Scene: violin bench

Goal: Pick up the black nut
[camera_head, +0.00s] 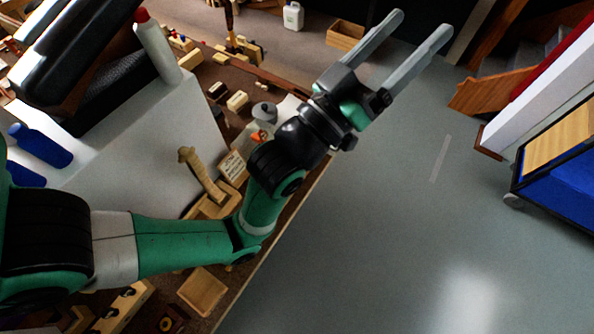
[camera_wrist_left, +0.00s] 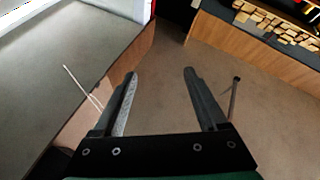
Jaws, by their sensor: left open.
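I cannot make out a black nut for certain in either view. Several small dark parts lie among wooden pieces on the bench, too small or blurred to name. My left gripper (camera_head: 421,24) is at the upper middle of the head view, its two long grey fingers spread apart with nothing between them. It points away from the bench, over the open floor. In the left wrist view the fingers (camera_wrist_left: 160,75) are also apart and empty, with brown floor behind them. My right gripper is in neither view.
The brown bench (camera_head: 285,218) holds a white block (camera_head: 150,140), a white bottle with a red cap (camera_head: 158,48), blue bottles (camera_head: 40,146), a scroll-shaped wooden piece (camera_head: 203,178) and a small wooden box (camera_head: 203,291). Grey floor (camera_head: 400,230) lies clear to the right. A blue cart (camera_head: 562,190) stands at far right.

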